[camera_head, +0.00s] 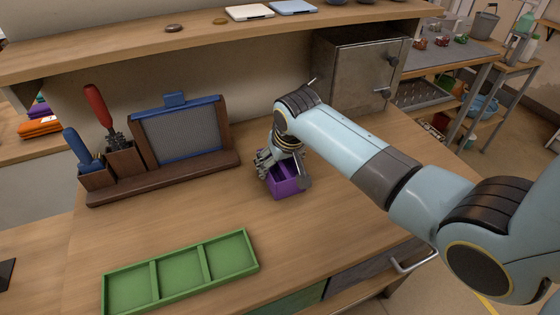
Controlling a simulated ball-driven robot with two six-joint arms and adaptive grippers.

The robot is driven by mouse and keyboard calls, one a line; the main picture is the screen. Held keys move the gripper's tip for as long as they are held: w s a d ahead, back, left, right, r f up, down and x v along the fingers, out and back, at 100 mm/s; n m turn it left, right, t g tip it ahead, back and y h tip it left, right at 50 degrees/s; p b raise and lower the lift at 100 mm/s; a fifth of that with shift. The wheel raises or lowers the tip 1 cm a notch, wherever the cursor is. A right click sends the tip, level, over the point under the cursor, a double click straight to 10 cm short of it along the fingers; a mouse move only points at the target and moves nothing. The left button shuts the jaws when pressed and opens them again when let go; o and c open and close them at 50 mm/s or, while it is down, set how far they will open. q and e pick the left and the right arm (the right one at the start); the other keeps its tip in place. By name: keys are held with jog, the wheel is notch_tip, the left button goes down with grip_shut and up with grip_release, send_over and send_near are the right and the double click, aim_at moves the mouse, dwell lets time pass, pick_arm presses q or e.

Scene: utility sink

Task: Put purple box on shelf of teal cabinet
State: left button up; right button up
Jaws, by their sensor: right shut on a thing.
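The purple box (284,188) is at the middle of the wooden worktop, on or just above its surface; I cannot tell which. My right gripper (284,170) comes down over it from above and is shut on it, hiding part of its top. A grey metal cabinet (350,72) with a closed door and dark knobs stands at the back, right of centre. I cannot make out a plainly teal cabinet or an open cabinet shelf. My left gripper is not in view.
A green three-part tray (181,270) lies at the front left. A wooden rack (165,173) with a blue-framed screen and blue and red handled tools stands at the back left. A long shelf (120,55) overhangs the worktop. Worktop between rack and tray is clear.

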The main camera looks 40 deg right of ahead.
jog(key=o, duration=1.2)
jog(key=shift+f, duration=0.1)
